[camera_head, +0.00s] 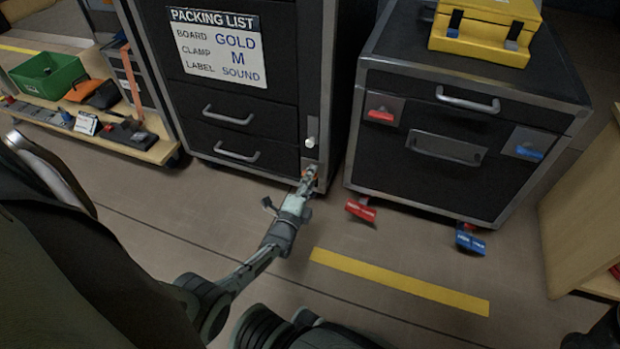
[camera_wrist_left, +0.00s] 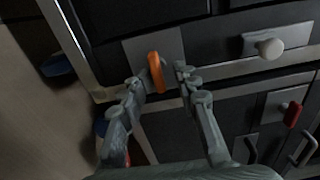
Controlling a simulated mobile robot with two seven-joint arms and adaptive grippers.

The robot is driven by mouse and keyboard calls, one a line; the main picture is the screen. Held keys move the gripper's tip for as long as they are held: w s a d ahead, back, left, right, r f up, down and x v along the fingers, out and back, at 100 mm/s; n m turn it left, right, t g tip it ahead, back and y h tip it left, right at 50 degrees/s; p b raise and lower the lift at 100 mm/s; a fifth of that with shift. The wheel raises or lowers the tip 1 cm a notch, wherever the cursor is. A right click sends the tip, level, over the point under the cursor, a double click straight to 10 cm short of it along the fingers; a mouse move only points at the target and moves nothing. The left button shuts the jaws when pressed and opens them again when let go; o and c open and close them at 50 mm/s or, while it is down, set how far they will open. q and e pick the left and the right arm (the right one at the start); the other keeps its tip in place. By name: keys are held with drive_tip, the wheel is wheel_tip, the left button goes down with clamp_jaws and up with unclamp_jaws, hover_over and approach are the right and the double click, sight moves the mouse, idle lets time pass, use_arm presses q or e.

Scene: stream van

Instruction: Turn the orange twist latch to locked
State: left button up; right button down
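The orange twist latch (camera_wrist_left: 157,72) sits on a grey plate (camera_wrist_left: 136,49) on a dark cabinet with a metal frame. In the wrist view it stands between the fingertips of my left gripper (camera_wrist_left: 162,77). The fingers are apart, with the left fingertip close to the latch and a gap on the right. I cannot tell whether a finger touches it. In the head view my left gripper (camera_head: 309,177) is at the cabinet's lower right corner and mostly covers the latch, leaving a bit of orange (camera_head: 312,169). My right gripper is not seen.
A white knob (camera_head: 311,142) is just above the latch. To the right stands a dark case (camera_head: 420,176) with red (camera_head: 380,115) and blue (camera_head: 529,152) latches, red (camera_head: 361,210) and blue (camera_head: 470,240) pedals, and a yellow box (camera_head: 484,35) on top. Open floor lies in front.

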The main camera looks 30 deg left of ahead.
use_arm(q)
drive_tip(key=v, duration=0.7)
drive_tip(key=shift+s, duration=0.25)
idle(0.3)
